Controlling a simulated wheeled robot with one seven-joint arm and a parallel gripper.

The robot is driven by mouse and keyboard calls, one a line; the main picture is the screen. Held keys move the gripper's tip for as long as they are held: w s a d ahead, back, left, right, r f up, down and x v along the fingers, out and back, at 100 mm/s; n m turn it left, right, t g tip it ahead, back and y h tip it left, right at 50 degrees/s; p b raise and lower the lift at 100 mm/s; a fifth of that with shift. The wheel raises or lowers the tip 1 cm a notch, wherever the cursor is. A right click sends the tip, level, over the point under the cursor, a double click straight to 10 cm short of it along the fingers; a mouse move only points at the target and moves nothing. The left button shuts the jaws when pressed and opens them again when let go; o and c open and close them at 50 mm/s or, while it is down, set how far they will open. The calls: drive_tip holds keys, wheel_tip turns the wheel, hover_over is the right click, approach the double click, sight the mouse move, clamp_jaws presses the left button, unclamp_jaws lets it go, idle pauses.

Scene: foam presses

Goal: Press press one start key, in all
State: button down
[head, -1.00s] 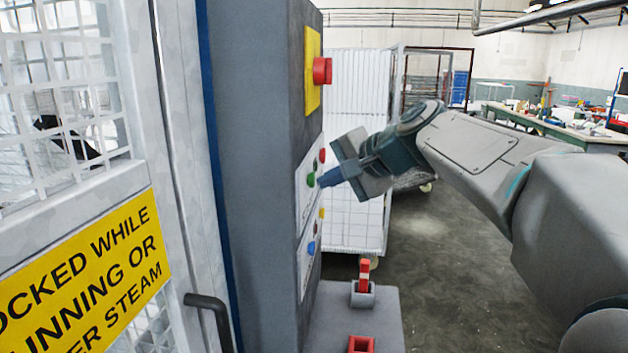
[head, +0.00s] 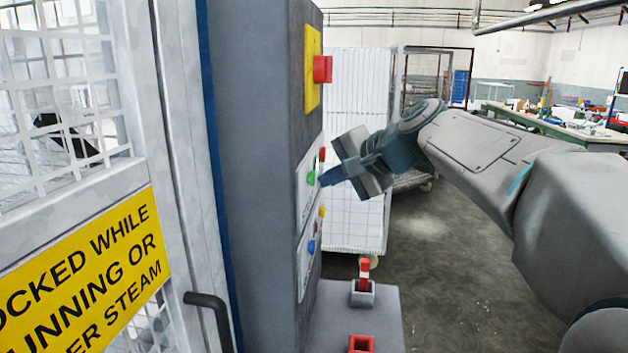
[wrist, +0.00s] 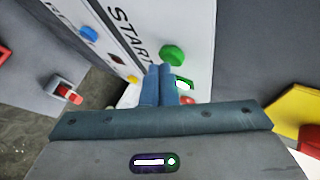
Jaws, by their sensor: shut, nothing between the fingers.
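The start key is a round green button (head: 311,177) on a white panel on the side of the grey cabinet. In the wrist view the green button (wrist: 173,53) sits beside the word START. My gripper (head: 322,179) is shut and empty, its blue fingertips pointing at the panel close to the green button. In the wrist view the shut fingers (wrist: 158,72) are just left of and below the button. I cannot tell whether they touch the panel. A small lit green-and-white spot (wrist: 184,85) shows right of the fingers. The press's number is not readable.
A red button (wrist: 188,99) is near the fingers. A blue button (head: 311,246) and a yellow one (wrist: 132,79) are on the panel. A red emergency stop (head: 322,69) on a yellow plate is above. A red lever (head: 364,272) is below. A white cage trolley (head: 350,215) stands behind.

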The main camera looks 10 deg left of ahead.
drive_tip(key=shift+d, duration=0.55)
drive_tip(key=d+b, duration=0.1)
drive_tip(key=d, duration=0.3)
drive_tip(key=shift+s+d, duration=0.15)
drive_tip(key=shift+d, duration=0.25)
idle(0.3)
drive_tip(key=s+d+f+n+g+h, duration=0.1)
drive_tip(key=s+d+f+n+h, duration=0.2)
drive_tip(key=s+d+f, duration=0.4)
drive_tip(key=s+d+f+n+g+h, duration=0.2)
drive_tip(key=s+d+f+h, duration=0.4)
drive_tip(key=s+f, duration=1.2)
wheel_tip(320, 180, down, 2)
drive_tip(key=shift+d+f+n+g, duration=0.1)
drive_tip(key=shift+d+n+g, duration=0.25)
drive_tip(key=shift+n, duration=0.15)
drive_tip(key=shift+a, duration=0.1)
